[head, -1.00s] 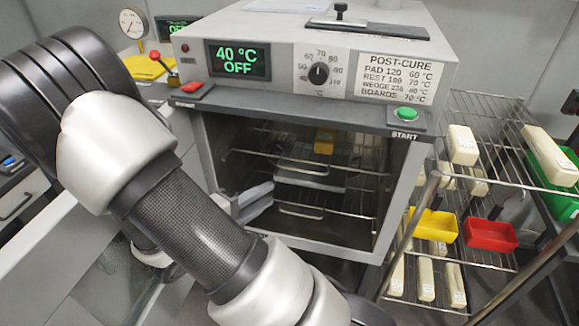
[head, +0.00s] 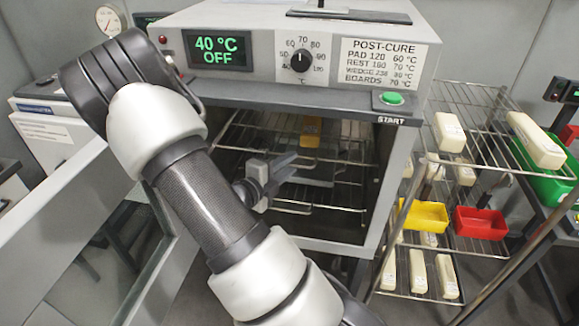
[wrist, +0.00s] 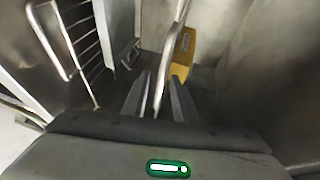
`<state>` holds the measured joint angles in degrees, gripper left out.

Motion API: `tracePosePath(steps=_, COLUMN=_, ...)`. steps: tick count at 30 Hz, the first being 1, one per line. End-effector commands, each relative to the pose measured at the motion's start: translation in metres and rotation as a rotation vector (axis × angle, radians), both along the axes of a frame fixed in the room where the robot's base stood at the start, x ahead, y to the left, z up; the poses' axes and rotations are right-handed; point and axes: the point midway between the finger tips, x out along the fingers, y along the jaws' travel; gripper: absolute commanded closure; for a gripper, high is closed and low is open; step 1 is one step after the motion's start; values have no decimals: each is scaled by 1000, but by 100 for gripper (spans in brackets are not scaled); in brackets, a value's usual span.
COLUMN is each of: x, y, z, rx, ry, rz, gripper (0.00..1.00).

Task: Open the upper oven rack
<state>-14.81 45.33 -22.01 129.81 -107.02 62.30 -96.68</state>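The oven (head: 388,185) stands open, with wire racks inside. The upper rack (head: 346,182) carries a yellow block (head: 311,131), also visible in the wrist view (wrist: 184,48). My gripper (head: 285,166) is inside the oven's opening, at the front of the upper rack. In the wrist view, my two fingers (wrist: 158,98) are apart, with a metal bar (wrist: 167,62), apparently the rack's handle, running between them. Contact between bar and fingers cannot be told. My gripper hides part of the rack's front in the head view.
The glass oven door (head: 150,262) hangs open at the left, beside my arm. A lower rack handle (head: 292,209) shows below my gripper. At the right, a wire shelf (head: 480,100) holds pale blocks, a yellow bin (head: 424,215) and a red bin (head: 482,223).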

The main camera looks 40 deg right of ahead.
Motion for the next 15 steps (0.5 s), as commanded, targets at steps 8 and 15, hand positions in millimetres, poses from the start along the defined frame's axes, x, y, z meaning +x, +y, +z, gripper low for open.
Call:
tracePosePath(steps=8, x=2, y=-8, z=-1, rx=-1, ry=0, rz=0, gripper=74)
tracePosePath(steps=15, x=2, y=-8, z=-1, rx=0, ry=1, rz=0, gripper=93)
